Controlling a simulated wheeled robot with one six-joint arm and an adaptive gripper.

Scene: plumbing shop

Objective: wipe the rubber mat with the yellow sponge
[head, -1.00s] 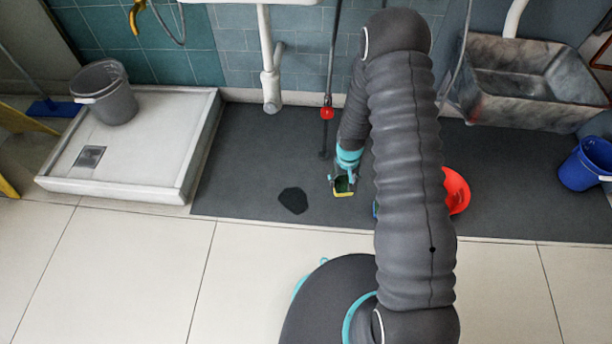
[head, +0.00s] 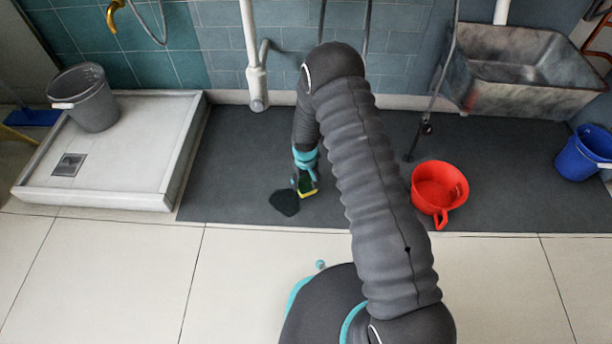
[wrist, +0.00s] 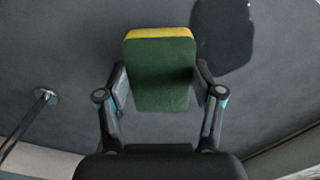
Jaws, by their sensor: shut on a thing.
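My gripper (head: 305,184) is shut on the yellow sponge (head: 308,188), which has a dark green face. The sponge also shows between the fingers in the wrist view (wrist: 160,75). The dark grey rubber mat (head: 240,150) lies along the tiled wall. A dark wet-looking patch (head: 285,203) is on the mat just left of and below the sponge in the head view. It also shows at the upper right in the wrist view (wrist: 222,35). I cannot tell whether the sponge touches the mat.
A red dipper (head: 438,188) sits on the mat to the right. A blue bucket (head: 583,158) stands at the far right, near a grey sink (head: 530,75). A shower tray (head: 150,180) with a grey bucket (head: 92,98) is at the left. Pale floor tiles in front are clear.

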